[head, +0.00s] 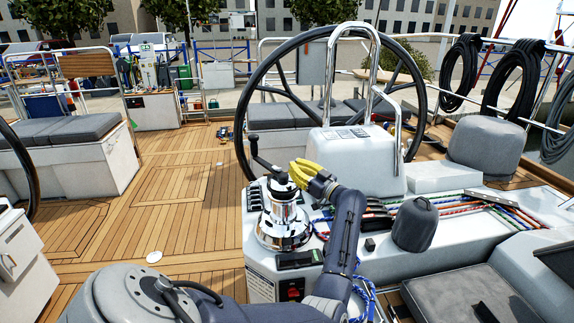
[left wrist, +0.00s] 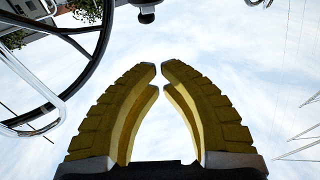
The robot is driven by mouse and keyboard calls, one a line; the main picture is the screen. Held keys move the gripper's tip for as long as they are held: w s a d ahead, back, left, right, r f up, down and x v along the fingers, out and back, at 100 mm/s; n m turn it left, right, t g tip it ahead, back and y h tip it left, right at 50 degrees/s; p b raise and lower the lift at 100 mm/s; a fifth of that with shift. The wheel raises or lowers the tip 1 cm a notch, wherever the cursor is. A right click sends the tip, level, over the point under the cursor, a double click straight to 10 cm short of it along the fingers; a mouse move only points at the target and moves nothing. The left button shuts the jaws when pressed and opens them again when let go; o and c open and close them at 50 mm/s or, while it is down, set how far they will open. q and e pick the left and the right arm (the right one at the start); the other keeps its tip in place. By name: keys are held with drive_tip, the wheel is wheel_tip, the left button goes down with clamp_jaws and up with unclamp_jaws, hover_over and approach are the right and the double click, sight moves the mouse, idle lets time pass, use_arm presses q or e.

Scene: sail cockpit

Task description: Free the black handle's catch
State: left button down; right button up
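The black handle (head: 266,164) sits on top of the chrome winch (head: 283,220), its arm slanting up to the left to an upright grip. I cannot make out its catch. My left gripper (head: 296,171) has yellow fingers just right of the handle's hub, close to it; I cannot tell whether they touch. In the left wrist view the fingertips (left wrist: 159,68) nearly meet, with only a thin gap and nothing between them. A dark knobbed part (left wrist: 147,14) shows beyond the tips, probably the handle. My right gripper is not in view.
The steering wheel (head: 243,123) and white pedestal (head: 350,160) stand behind the winch. A dark grey covered drum (head: 415,225) and coloured ropes (head: 460,204) lie to the right. The wooden deck (head: 190,215) left of the winch is mostly clear.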

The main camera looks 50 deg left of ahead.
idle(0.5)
use_arm(q)
drive_tip(key=r, duration=0.2)
hover_over(280, 174)
drive_tip(key=a, duration=0.2)
drive_tip(key=shift+s+d+f, duration=0.1)
drive_tip(key=shift+s+d, duration=0.05)
drive_tip(key=shift+s, duration=0.05)
drive_tip(key=shift+d+f, duration=0.35)
drive_tip(key=shift+f, duration=0.55)
drive_tip(key=shift+d+f, duration=0.5)
drive_tip(key=shift+f, duration=0.4)
drive_tip(key=shift+f, duration=0.1)
